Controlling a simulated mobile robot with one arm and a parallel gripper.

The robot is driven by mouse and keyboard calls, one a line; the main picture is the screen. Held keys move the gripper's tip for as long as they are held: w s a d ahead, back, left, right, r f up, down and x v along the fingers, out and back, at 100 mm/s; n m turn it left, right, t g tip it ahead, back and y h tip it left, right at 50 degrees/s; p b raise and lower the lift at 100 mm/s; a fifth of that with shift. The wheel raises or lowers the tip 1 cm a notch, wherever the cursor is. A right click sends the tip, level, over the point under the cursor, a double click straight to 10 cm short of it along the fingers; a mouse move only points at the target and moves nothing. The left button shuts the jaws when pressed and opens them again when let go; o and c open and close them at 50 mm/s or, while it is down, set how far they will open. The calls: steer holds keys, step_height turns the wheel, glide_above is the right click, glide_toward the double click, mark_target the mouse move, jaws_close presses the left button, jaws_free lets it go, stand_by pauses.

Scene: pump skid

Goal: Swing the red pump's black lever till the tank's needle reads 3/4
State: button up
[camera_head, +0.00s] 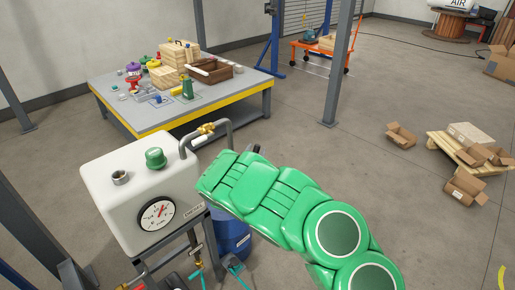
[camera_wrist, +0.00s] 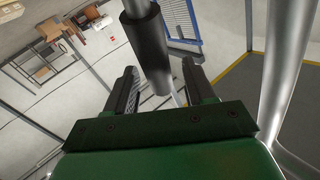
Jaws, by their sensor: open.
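The white tank (camera_head: 120,205) stands at the left in the head view. Its round dial (camera_head: 157,214) faces me, with a red needle pointing up and right; the exact reading is too small to tell. The black lever (camera_wrist: 148,50), a dark sleeve on a grey rod, shows in the wrist view. My gripper (camera_wrist: 158,68) is open, with one finger on each side of the lever's sleeve. I cannot tell whether either finger touches it. In the head view my green arm hides the gripper, and the red pump is not recognisable.
A bent grey pipe with a brass valve (camera_head: 206,129) rises beside the tank. A blue drum (camera_head: 232,236) stands below my arm. A grey pipe (camera_wrist: 285,75) runs close on the right in the wrist view. A cluttered workbench (camera_head: 225,97) is behind.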

steer(key=shift+x, duration=1.45)
steer(key=shift+c, duration=0.5)
jaws_close()
